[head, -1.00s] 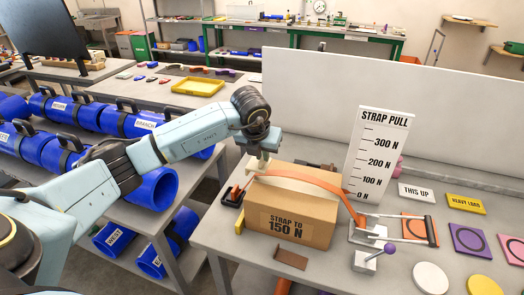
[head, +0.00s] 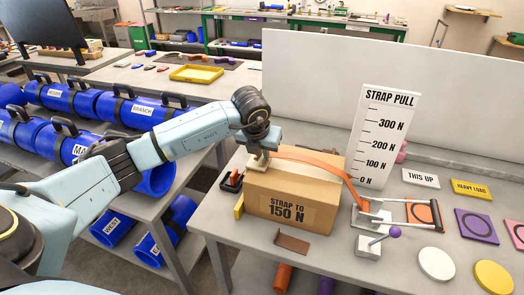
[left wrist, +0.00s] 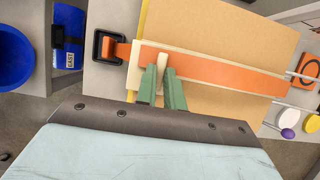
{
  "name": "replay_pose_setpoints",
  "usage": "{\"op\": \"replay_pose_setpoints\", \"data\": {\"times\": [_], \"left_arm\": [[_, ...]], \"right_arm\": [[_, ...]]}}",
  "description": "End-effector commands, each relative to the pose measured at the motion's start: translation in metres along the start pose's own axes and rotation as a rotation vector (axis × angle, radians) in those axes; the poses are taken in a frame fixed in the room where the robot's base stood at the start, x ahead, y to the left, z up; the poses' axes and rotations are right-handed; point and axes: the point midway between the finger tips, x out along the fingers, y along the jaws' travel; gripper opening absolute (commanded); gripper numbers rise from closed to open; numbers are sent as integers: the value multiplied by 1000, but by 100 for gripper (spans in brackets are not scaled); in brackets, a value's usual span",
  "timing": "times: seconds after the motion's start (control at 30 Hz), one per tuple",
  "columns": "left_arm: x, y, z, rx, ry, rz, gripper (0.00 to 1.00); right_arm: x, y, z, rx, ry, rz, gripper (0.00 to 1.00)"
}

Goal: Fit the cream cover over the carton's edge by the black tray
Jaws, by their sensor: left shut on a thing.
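The cream cover (head: 256,163) is at the carton's top left edge, by the black tray. My left gripper (head: 262,156) is shut on it from above. In the left wrist view, the green fingertips (left wrist: 162,74) pinch a cream upright tab, and cream borders run along both sides of the orange strap (left wrist: 215,76). I cannot tell whether the cover touches the carton. The carton (head: 262,205) stands on the table, marked "STRAP TO 150 N". The black tray (head: 232,181) is left of it; its square rim shows in the left wrist view (left wrist: 98,46). My right gripper is out of view.
The strap (head: 320,163) arches over the carton to a metal tensioner (head: 372,212) at the right. A "STRAP PULL" scale board (head: 384,135) stands behind. A brown plate (head: 292,242) lies in front. Blue pipes (head: 145,117) fill the rack at left.

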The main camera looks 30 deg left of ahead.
Motion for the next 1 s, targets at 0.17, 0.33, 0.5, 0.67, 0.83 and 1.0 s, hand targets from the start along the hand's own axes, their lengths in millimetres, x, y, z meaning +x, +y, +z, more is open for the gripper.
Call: {"op": "replay_pose_setpoints", "data": {"times": [0.17, 0.33, 0.5, 0.67, 0.83, 1.0], "left_arm": [[-1, 0, 0, 0, -1, 0, 0], [-1, 0, 0, 0, -1, 0, 14], [-1, 0, 0, 0, 0, 0, 35], [0, 0, 0, 0, 0, 0, 35], [-2, 0, 1, 0, 0, 0, 35], [-8, 0, 3, 0, 0, 1, 35]], "right_arm": [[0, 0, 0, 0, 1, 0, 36], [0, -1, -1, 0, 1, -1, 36], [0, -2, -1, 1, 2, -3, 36], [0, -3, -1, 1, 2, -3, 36], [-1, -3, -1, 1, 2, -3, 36], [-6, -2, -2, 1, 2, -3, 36]]}}
